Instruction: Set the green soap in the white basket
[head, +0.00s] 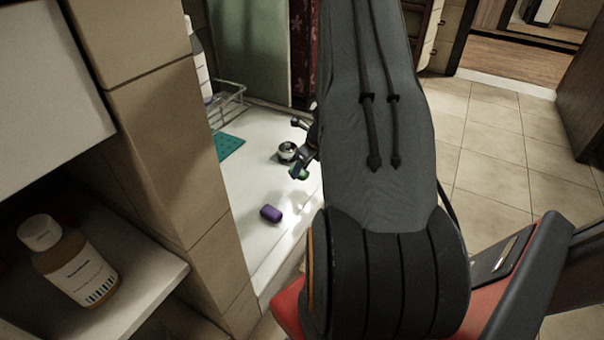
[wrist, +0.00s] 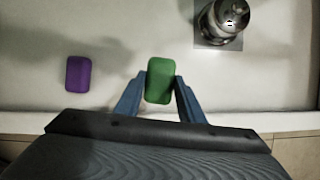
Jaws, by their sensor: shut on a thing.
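The green soap (wrist: 159,80) is between the two blue fingers of my gripper (wrist: 160,88) in the wrist view. The gripper is shut on it, over the white basin surface near its front edge; I cannot tell how high it is held. No white basket can be made out for sure in either view; a wire rack (head: 229,97) stands at the back left of the basin.
A purple soap (wrist: 78,74) lies on the basin surface left of my gripper. A round metal fitting (wrist: 219,20) stands beyond it to the right. A teal mat (head: 229,146) lies further back. A tiled wall (head: 160,130) and a shelf with a bottle (head: 75,265) are at the left.

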